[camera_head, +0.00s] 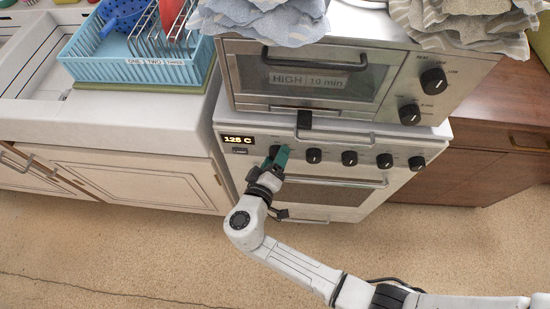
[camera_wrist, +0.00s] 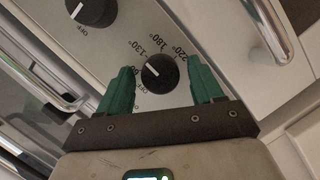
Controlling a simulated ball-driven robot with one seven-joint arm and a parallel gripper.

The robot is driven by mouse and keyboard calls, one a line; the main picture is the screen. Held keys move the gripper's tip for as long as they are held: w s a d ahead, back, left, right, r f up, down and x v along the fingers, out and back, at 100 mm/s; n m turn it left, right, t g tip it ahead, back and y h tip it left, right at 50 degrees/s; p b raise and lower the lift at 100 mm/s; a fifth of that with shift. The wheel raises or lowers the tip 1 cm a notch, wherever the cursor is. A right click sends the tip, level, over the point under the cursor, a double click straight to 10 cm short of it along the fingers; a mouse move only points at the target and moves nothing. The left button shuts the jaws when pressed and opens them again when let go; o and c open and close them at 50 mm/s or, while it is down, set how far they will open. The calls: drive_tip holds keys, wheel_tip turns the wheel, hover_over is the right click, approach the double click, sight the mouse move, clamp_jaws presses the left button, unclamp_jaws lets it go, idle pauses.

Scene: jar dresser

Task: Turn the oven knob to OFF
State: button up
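The oven (camera_head: 340,195) has a row of black knobs on its front panel and a lit display (camera_head: 238,139) that reads about 125 C. My gripper (camera_head: 279,157) is at the leftmost knob and partly hides it in the head view. In the wrist view that temperature knob (camera_wrist: 160,73) sits between the two green fingers of my gripper (camera_wrist: 161,64). A gap shows on each side, so the fingers are open and not closed on it. Its white mark points to the upper left; readable dial marks include 130 and 220.
A neighbouring knob (camera_wrist: 91,8) has an OFF label below it in the wrist view. A toaster oven (camera_head: 320,80) with its own knobs stands on top. Metal handles (camera_wrist: 267,28) jut out near my gripper. The floor (camera_head: 130,250) in front is clear.

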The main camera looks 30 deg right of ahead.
drive_tip(key=c, duration=0.9)
drive_tip(key=shift+f, duration=0.1)
drive_tip(key=n+h+b, duration=0.1)
drive_tip(key=n+b, duration=0.1)
drive_tip(key=n, duration=0.1)
drive_tip(key=shift+f, duration=0.15)
drive_tip(key=n+h+b, duration=0.1)
drive_tip(key=n, duration=0.3)
drive_tip(key=shift+h, duration=0.4)
drive_tip(key=n, duration=0.2)
drive_tip(key=n+t+b, duration=0.1)
drive_tip(key=n, duration=0.2)
drive_tip(key=shift+f+t+h, duration=0.1)
drive_tip(key=shift+t+h, duration=0.2)
drive_tip(key=n+t, duration=0.1)
drive_tip(key=n, duration=0.1)
drive_tip(key=n+t, duration=0.1)
drive_tip(key=n, duration=0.2)
drive_tip(key=shift+f+n, duration=0.1)
drive_tip(key=shift+n, duration=0.2)
drive_tip(key=o, duration=1)
